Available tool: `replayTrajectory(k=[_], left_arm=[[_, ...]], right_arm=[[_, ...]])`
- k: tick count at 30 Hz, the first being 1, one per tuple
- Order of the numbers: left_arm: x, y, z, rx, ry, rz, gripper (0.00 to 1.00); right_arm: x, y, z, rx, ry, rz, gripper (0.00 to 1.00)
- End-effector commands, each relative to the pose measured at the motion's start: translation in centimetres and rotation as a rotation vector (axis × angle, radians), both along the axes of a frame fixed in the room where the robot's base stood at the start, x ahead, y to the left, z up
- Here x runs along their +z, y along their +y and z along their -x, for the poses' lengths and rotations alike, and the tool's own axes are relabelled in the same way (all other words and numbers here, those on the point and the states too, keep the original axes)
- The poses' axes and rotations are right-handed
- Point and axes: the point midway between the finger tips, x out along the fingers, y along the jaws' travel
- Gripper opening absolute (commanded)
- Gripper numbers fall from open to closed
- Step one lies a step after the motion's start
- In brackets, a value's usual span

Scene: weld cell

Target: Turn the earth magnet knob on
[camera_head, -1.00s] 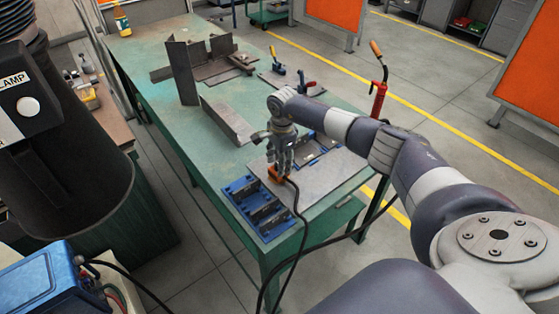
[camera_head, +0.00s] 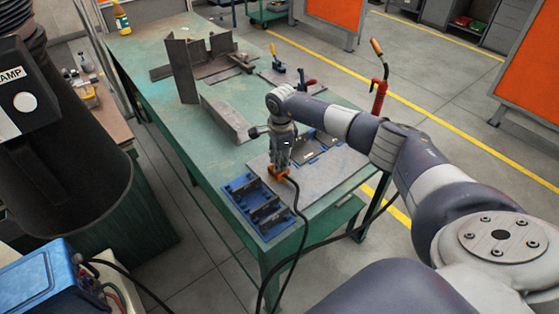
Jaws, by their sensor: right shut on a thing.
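The earth magnet (camera_head: 277,174) is a small orange block with a black cable, standing on a grey steel plate (camera_head: 312,188) at the near end of the green table. My right gripper (camera_head: 281,160) points down right above the magnet and is shut on its knob. The gripper's fingers cover the knob, so how far it is turned cannot be seen. My left gripper is not in the picture.
A blue tray (camera_head: 234,187) with dark slots lies left of the plate. Blue parts lie behind my right wrist. A steel angle bar (camera_head: 226,119) and upright plates (camera_head: 181,68) stand farther back on the green table (camera_head: 140,60). The black cable (camera_head: 303,225) hangs over the near edge.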

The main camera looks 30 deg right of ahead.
Motion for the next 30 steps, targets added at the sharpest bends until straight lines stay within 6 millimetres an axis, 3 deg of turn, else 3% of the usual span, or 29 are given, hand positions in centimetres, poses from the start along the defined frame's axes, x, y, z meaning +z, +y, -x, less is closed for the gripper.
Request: replayTrajectory(k=[30], left_arm=[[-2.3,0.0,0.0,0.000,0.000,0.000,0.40]], right_arm=[[0.0,0.3,-0.1,-0.957,-0.002,-0.001,0.00]])
